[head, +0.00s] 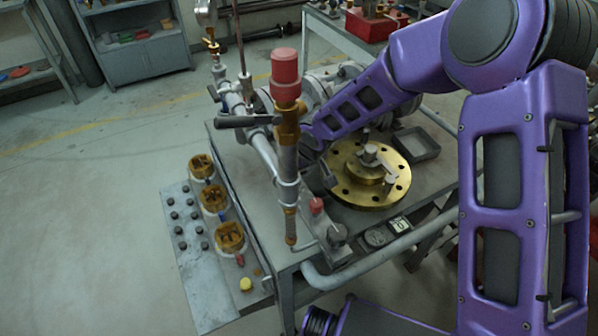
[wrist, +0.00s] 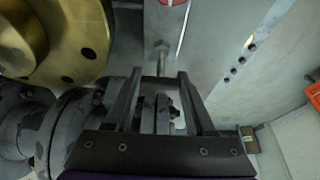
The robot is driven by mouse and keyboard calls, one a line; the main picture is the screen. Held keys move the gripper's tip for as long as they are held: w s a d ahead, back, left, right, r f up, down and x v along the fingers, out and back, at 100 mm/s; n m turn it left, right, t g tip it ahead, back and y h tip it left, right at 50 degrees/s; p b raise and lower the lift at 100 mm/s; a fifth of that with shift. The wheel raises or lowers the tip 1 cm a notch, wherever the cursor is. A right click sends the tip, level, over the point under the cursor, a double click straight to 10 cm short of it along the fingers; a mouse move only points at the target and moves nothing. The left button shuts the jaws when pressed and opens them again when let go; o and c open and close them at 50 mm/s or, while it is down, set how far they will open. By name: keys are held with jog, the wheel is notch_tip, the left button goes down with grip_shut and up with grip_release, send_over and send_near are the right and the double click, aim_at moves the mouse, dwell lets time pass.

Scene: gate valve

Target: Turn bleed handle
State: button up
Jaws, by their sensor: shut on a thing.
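The bleed handle (wrist: 162,58) is a thin grey metal piece. In the wrist view it runs up from between my fingers toward a grey block with a red round part (wrist: 172,2) at the top edge. My gripper (wrist: 160,82) is shut on the handle, a finger on either side; the held part is partly hidden and dim. In the head view my gripper (head: 328,174) is small and dark, just left of the brass flange and behind the upright pipe. The grip itself is not clear there. A small red knob (head: 317,206) stands just in front of it.
The brass flange (head: 368,185) lies close to my gripper, also at upper left in the wrist view (wrist: 62,38). An upright pipe with a red cap (head: 286,68) and a dark lever (head: 247,121) stands left. Floor is free at far left.

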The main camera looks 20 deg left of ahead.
grip_shut()
jog(key=shift+n, duration=0.3)
jog(key=shift+w+n+g+y, duration=0.1)
jog(key=shift+n+g+y, duration=0.3)
jog(key=shift+n, duration=0.6)
jog(key=n+g, duration=0.2)
jog(key=n, duration=0.3)
jog(key=n+g, duration=0.1)
jog(key=n, duration=0.3)
jog(key=shift+n+g, duration=0.4)
jog(key=n+g+h, duration=0.1)
jog(key=n, duration=0.3)
jog(key=shift+n, duration=0.4)
